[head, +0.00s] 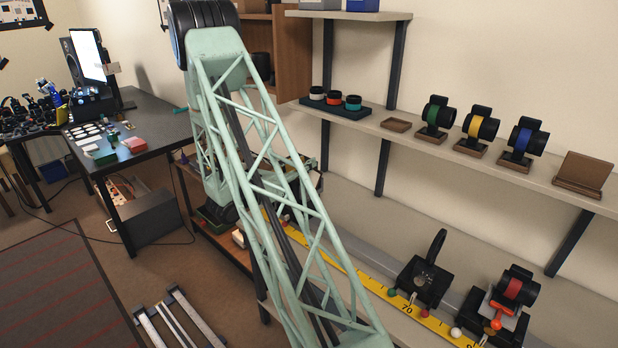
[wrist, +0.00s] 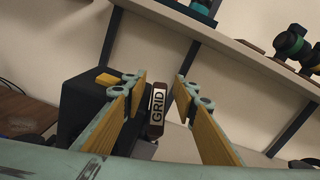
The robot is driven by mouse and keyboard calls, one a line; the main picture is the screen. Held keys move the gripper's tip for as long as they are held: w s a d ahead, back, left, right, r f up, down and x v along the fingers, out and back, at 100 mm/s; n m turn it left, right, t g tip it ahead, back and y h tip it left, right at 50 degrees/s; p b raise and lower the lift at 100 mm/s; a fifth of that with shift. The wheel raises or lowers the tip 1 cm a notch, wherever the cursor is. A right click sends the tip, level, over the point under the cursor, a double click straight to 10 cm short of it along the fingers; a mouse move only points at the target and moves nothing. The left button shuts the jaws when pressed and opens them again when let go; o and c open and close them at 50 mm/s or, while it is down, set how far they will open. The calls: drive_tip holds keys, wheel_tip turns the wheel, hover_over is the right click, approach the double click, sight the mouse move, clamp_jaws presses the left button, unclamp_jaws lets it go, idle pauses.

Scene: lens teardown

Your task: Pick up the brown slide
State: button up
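The brown slide (wrist: 157,108) shows in the wrist view as a narrow upright piece, slightly tilted, with a white label reading GRID. My gripper (wrist: 161,88) is open, with one yellow-padded finger on each side of the slide in the picture. Gaps show between the slide and both pads, and I see no contact. How deep the slide lies between the fingers is hard to tell. In the head view, my green lattice arm hides the gripper's working area, and I cannot make out the slide there.
A black box (wrist: 85,98) stands just left of the slide, with a small yellow block (wrist: 108,79) on top. A wall shelf (wrist: 232,50) runs above right. In the head view, a yellow ruler (head: 347,276) runs along the bench past a black holder (head: 424,281).

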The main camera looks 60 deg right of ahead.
clamp_jaws()
drive_tip(key=shift+r, duration=0.2)
drive_tip(key=shift+r+p, duration=0.3)
drive_tip(key=shift+r, duration=1.4)
drive_tip(key=s+a, duration=0.3)
drive_tip(key=a, duration=0.4)
drive_tip(key=s+a+r, duration=0.1)
drive_tip(key=s+a, duration=0.3)
drive_tip(key=a, duration=0.3)
drive_tip(key=shift+s, duration=0.25)
drive_tip(key=shift+r, duration=0.1)
drive_tip(key=shift+p, duration=0.35)
